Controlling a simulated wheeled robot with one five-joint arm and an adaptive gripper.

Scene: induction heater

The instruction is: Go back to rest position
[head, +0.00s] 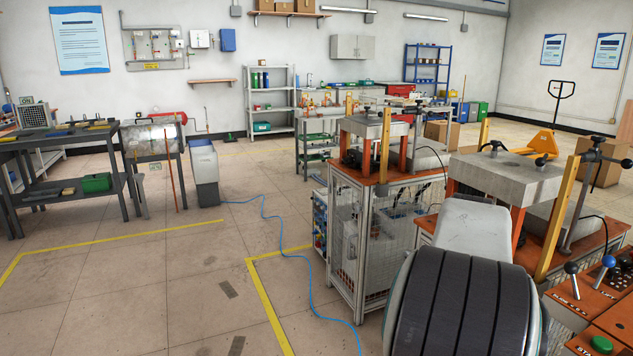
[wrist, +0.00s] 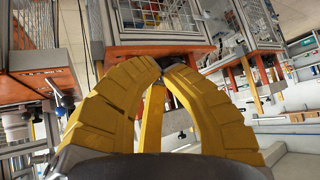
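My gripper (wrist: 164,68) shows in the wrist view, with two yellow ribbed fingers that bow outward and come together at their tips. The gap between them holds nothing that I can make out as gripped; a yellow post (wrist: 152,115) shows through it, apparently beyond the fingers. The gripper is out of sight in the head view. There, a grey and black ribbed part of my arm fills the lower right and hides part of the induction heater station (head: 508,172).
A control panel with a green button (head: 601,344) and lever knobs is at the lower right. A caged machine (head: 345,225) stands left of my arm. A blue hose (head: 285,255) crosses the floor. A dark workbench (head: 60,140) stands left. The floor (head: 140,290) at front left is clear.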

